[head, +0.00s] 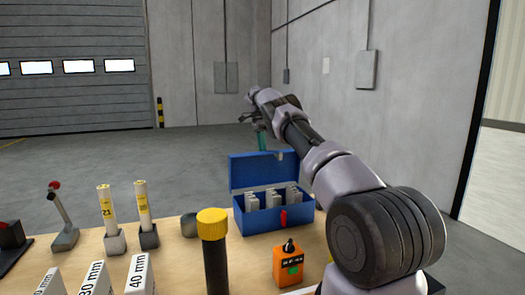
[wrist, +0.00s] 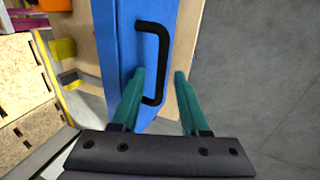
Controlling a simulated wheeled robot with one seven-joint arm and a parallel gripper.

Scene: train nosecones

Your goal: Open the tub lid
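The blue tub (head: 252,221) stands on the table with its lid (head: 245,173) raised upright at the back. Several grey pieces show inside, and a red latch (head: 283,217) is on its front. My gripper (head: 262,141) is behind and above the lid's top edge in the head view. In the wrist view, its teal fingers (wrist: 157,80) are apart with nothing gripped between them. A black handle (wrist: 164,40) on a blue face (wrist: 120,50) shows just ahead, its lower end between the fingers in the picture. I cannot tell whether they touch it.
A yellow-capped black cylinder (head: 213,222) and an orange device (head: 287,265) stand in front of the tub. Two labelled tubes (head: 106,207) in holders and a red-knobbed lever (head: 62,215) are at left. Open floor lies behind the table.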

